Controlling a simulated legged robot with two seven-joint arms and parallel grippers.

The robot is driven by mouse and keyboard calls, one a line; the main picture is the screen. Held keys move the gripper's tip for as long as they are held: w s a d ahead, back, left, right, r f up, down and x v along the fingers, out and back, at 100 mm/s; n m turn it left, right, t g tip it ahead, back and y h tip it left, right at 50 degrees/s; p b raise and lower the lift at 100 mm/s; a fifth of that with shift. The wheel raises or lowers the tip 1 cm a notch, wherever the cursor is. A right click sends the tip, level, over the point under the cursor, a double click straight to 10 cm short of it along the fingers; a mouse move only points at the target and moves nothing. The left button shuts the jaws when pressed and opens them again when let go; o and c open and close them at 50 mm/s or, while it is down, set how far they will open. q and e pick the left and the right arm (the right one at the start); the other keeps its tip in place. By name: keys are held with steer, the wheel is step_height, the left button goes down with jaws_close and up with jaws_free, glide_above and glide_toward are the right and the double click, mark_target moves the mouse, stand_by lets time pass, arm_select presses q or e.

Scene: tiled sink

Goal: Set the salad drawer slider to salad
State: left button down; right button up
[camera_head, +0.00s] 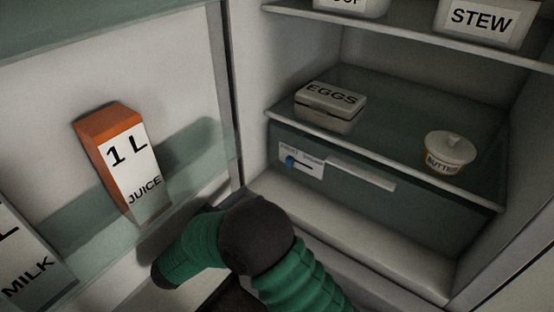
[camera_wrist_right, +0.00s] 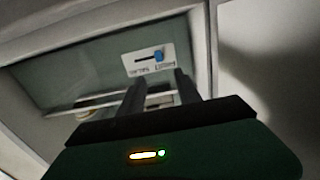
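The salad drawer (camera_head: 350,195) is a dark translucent drawer under the lower fridge shelf. A white label plate with a slider (camera_head: 301,160) is on its front left; its blue knob (camera_head: 289,161) is at the left end of the slot. In the right wrist view the picture is turned over, so the knob (camera_wrist_right: 158,55) shows at the right end of the plate (camera_wrist_right: 141,62). The small words are hard to read. My right gripper (camera_wrist_right: 160,78) has two dark fingers apart, nothing between them, pointing toward the plate and apparently short of it. My left gripper is not in view.
The drawer has a pale handle strip (camera_head: 361,174). An egg box (camera_head: 330,104) and a butter pot (camera_head: 450,152) stand on the shelf above. The open door at left holds a juice carton (camera_head: 125,165) and a milk carton (camera_head: 30,262). A stew container (camera_head: 485,22) is higher up.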

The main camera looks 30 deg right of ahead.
mark_target(288, 162)
steer(key=b+x, duration=0.3)
steer(key=x, duration=1.2)
steer(key=shift+d+r, duration=0.1)
steer(key=shift+d, duration=0.3)
jaws_close()
stand_by(0.4)
